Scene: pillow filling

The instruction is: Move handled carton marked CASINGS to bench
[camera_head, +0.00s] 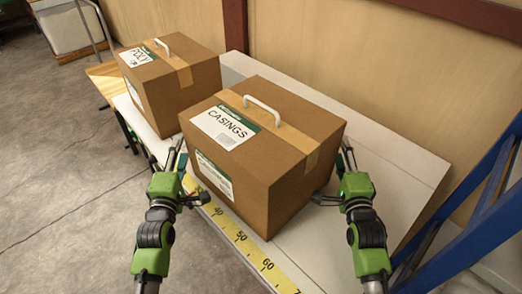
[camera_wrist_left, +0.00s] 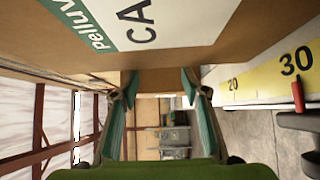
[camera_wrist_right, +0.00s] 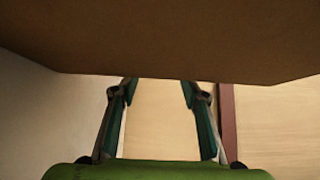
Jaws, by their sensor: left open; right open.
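The brown carton marked CASINGS (camera_head: 265,150) stands upright on a pale bench surface (camera_head: 395,190), its white arch handle (camera_head: 262,108) on top and free. Its label also shows close up in the left wrist view (camera_wrist_left: 160,25). My left gripper (camera_head: 178,158) is open at the carton's left side. My right gripper (camera_head: 343,160) is open at its right side, partly hidden behind the carton's edge. In the right wrist view the carton's brown face (camera_wrist_right: 160,40) fills the top, above the open fingers (camera_wrist_right: 159,88). Neither gripper holds anything; contact cannot be told.
A second handled carton, marked POLY (camera_head: 170,80), stands behind left. A yellow measuring strip (camera_head: 245,245) runs along the bench's front edge. A blue frame (camera_head: 485,205) stands at the right. A wood-coloured wall (camera_head: 350,60) is behind. Open grey floor (camera_head: 60,180) lies left.

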